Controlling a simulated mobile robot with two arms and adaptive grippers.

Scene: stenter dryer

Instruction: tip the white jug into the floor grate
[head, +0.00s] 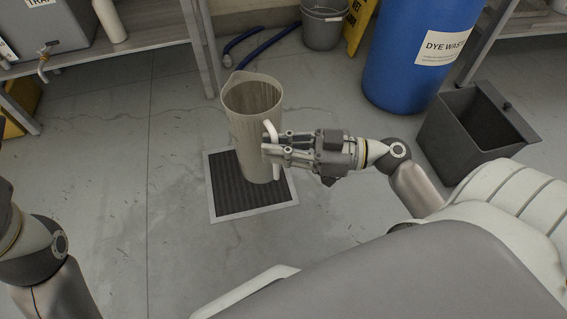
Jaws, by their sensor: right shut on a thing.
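The white jug (250,118) is a tall, off-white vessel with an open top and a spout at its upper left. It looks nearly upright, and its inside looks empty as far as I can see. My right gripper (268,146) is shut on the jug's handle, on the jug's right side. The floor grate (226,192) is a dark ribbed square in a pale frame. The jug covers the grate's upper right part in the picture; I cannot tell how high above it the jug is. My left arm shows at the left edge, but its gripper is out of view.
A blue drum (405,70) labelled dye waste stands at the upper right, beside an open grey bin (465,150). A grey bucket (322,25), yellow sign (358,22) and blue hose (262,47) lie behind. A shelf (120,58) stands upper left. Floor left of the grate is clear.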

